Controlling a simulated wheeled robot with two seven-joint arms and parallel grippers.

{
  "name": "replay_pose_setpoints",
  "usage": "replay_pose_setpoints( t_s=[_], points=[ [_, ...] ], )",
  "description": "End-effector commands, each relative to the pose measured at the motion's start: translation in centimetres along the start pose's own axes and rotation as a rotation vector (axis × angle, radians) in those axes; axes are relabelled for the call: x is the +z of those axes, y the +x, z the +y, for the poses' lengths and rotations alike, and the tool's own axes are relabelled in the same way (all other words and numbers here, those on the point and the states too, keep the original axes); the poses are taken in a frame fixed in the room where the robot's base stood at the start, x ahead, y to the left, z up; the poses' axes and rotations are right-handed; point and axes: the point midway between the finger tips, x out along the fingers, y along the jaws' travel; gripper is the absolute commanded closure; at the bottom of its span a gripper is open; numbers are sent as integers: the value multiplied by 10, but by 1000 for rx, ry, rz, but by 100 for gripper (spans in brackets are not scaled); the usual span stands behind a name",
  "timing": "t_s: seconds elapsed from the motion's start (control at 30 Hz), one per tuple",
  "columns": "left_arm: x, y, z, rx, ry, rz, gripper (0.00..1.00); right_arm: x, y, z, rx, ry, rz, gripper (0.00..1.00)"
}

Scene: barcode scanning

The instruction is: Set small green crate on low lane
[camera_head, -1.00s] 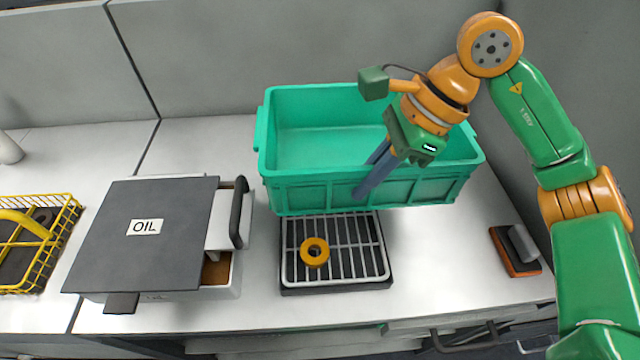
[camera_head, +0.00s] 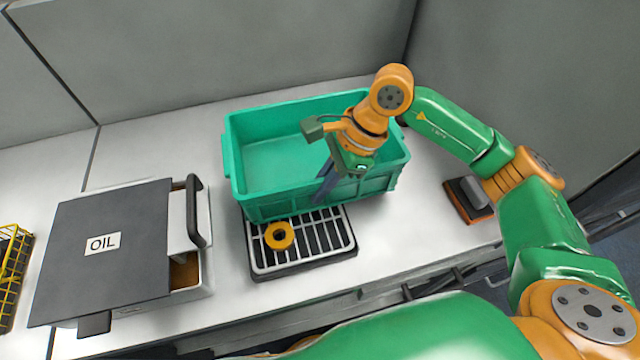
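A green crate (camera_head: 270,158) stands at the back middle of the white counter, just behind and partly over the black grate tray. It is open-topped and looks empty inside. My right gripper (camera_head: 322,192) is at the crate's front wall, its bluish fingers pointing down across the rim. The fingers overlap the wall, and I cannot tell if they are closed on it. My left gripper is not in view. No lane can be clearly made out in this view.
A grate tray (camera_head: 318,247) with an orange ring (camera_head: 279,236) lies in front of the crate. A box with a dark lid marked OIL (camera_head: 110,270) stands at the left, beside a yellow wire basket (camera_head: 12,262). A brush-like block (camera_head: 467,200) lies at the right.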

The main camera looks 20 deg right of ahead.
Motion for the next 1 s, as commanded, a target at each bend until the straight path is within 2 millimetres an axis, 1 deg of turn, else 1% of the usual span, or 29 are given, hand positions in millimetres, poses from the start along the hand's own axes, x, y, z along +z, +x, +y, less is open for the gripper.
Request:
replay_pose_setpoints(
  t_s=[0.03, 0.07, 0.1, 0.33, 0.4, 0.47, 0.57, 0.8, 0.9, 0.97, 1.0],
  points=[
    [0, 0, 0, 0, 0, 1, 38, 0, 0, 0, 0, 0, 0, 79],
    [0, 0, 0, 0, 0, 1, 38, 0, 0, 0, 1, 0, 0, 71],
    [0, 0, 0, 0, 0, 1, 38, 0, 0, 0, 1, 0, 0, 65],
    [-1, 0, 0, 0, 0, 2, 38, 0, 0, 0, 1, 0, 0, 65],
    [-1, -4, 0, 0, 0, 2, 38, 2, -3, 0, 1, 0, 0, 65],
    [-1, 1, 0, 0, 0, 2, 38, 0, -6, -1, -3, 0, 1, 65],
    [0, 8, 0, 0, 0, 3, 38, 0, -24, -1, -6, -1, 0, 65],
    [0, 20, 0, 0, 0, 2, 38, 0, -86, -1, -6, 0, -1, 65],
    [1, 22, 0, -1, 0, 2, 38, 1, -106, -1, -4, 0, -1, 65],
    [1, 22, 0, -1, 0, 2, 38, 1, -114, -1, -2, 1, -1, 65],
    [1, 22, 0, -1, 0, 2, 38, 1, -118, 0, -2, 1, -1, 60]
  ],
)
